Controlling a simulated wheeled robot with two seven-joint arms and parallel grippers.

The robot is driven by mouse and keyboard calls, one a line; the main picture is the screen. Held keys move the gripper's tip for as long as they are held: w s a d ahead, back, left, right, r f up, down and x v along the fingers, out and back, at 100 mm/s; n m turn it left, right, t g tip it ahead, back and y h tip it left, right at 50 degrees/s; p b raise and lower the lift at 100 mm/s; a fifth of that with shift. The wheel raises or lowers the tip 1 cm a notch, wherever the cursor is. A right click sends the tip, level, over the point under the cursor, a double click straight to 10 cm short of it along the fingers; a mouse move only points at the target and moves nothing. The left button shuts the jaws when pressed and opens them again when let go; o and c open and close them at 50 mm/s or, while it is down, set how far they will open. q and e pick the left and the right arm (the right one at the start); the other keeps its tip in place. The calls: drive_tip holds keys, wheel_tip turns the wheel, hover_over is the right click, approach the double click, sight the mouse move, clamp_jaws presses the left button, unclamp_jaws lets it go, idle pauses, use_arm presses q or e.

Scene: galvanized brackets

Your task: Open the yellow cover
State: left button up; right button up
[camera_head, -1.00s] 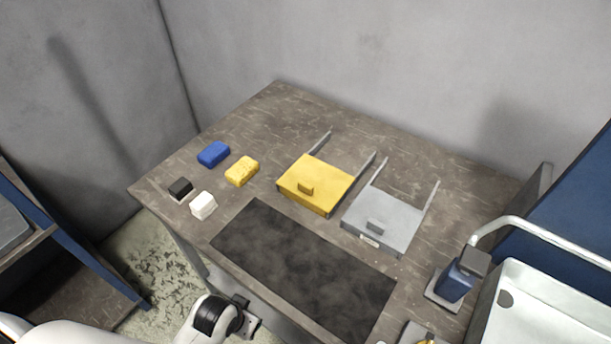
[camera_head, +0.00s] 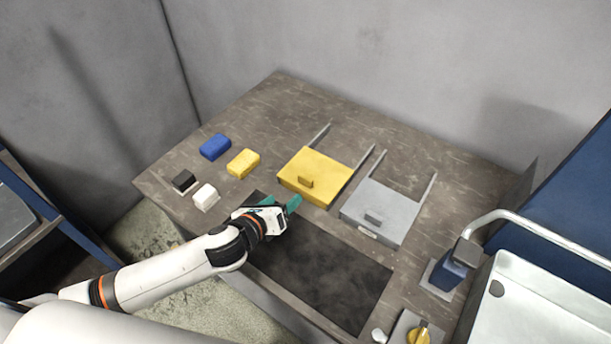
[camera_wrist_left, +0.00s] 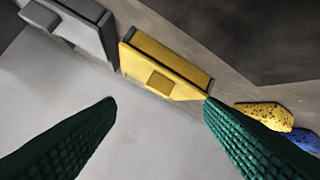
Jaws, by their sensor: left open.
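The yellow cover (camera_head: 318,171) lies flat and closed at the middle of the table, with a small block handle (camera_head: 306,181) near its front edge and grey rails behind it. In the left wrist view the yellow cover (camera_wrist_left: 178,68) and its handle (camera_wrist_left: 160,82) show ahead, between and beyond the fingers. My left gripper (camera_head: 282,202) is open and empty, with green fingers, just in front of and left of the yellow cover, apart from the handle. It also shows in the left wrist view (camera_wrist_left: 158,112). My right gripper is not in view.
A grey cover (camera_head: 382,208) of the same kind lies right of the yellow one. Blue (camera_head: 215,147), yellow (camera_head: 243,163), black (camera_head: 184,181) and white (camera_head: 206,196) blocks sit at left. A dark mat (camera_head: 325,275) lies in front. A blue-grey dispenser (camera_head: 452,272) stands at right.

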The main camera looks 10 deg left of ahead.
sight(304, 178)
use_arm(q)
drive_tip(key=w+d+f+m, duration=0.1)
drive_tip(key=w+m, duration=0.1)
drive_tip(key=w, duration=0.2)
drive_tip(key=w+d+f+m+h, duration=0.1)
drive_tip(key=w+f+m, duration=0.1)
drive_tip(key=w, duration=0.1)
drive_tip(key=w+d+f+m+p, duration=0.1)
drive_tip(key=w+m, duration=0.1)
drive_tip(key=w, duration=0.2)
drive_tip(key=shift+w+d+f+m, duration=0.15)
drive_tip(key=shift+w+d+m, duration=0.05)
drive_tip(key=shift+w+m, duration=0.2)
drive_tip(key=shift+s, duration=0.1)
clamp_jaws()
drive_tip(key=w+d, duration=0.1)
drive_tip(key=w, duration=0.2)
drive_tip(key=w+d+b, duration=0.1)
drive_tip(key=w, duration=0.2)
drive_tip(key=w+d+b, duration=0.1)
drive_tip(key=w+d, duration=0.1)
drive_tip(key=w, duration=0.1)
drive_tip(key=shift+w+f, duration=0.15)
drive_tip(key=shift+w, duration=0.15)
drive_tip(key=shift+w+d, duration=0.1)
drive_tip(key=shift+w, duration=0.2)
